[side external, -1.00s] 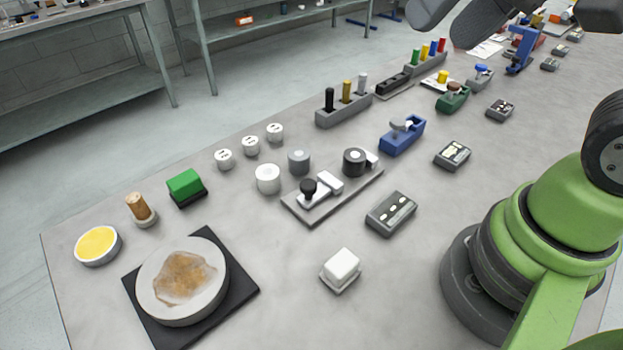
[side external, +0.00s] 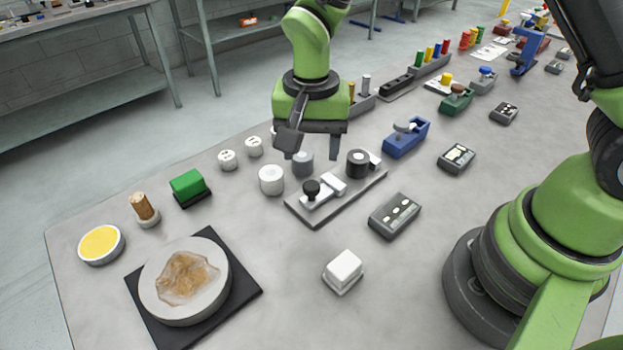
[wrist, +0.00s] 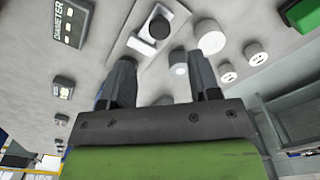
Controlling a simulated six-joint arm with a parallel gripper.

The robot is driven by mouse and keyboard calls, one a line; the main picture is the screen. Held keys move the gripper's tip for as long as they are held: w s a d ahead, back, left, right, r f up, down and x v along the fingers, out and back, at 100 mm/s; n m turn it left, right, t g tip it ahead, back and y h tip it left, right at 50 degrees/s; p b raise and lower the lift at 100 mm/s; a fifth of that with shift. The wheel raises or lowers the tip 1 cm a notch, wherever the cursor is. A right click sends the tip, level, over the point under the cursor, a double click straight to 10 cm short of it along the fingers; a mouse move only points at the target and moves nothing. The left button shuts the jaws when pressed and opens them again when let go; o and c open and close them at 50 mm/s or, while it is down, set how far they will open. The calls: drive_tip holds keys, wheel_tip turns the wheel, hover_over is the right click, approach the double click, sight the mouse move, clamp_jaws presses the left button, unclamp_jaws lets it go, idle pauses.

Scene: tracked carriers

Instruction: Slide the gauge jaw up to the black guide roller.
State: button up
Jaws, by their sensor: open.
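The gauge's grey base plate (side external: 314,221) lies on the table. On it sits a sliding carriage with a black ball knob (side external: 312,188) and a pale jaw block (side external: 333,183). The black guide roller (side external: 357,164) stands further right on the plate, with a small gap between it and the jaw. My gripper (side external: 312,149) is open and empty, pointing down above and behind the plate. In the wrist view, the knob (wrist: 159,27) lies beyond the fingertips of my gripper (wrist: 159,62). I cannot make out the roller there.
A white cylinder (side external: 271,180) and a grey cylinder (side external: 303,164) stand close behind the plate. A grey display box (side external: 395,215) is in front, and a blue device (side external: 406,139) is to the right. The table front, near the white block (side external: 343,270), has free room.

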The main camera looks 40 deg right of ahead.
sight(312, 185)
wheel_tip(312, 185, down, 8)
drive_tip(key=shift+r, duration=0.15)
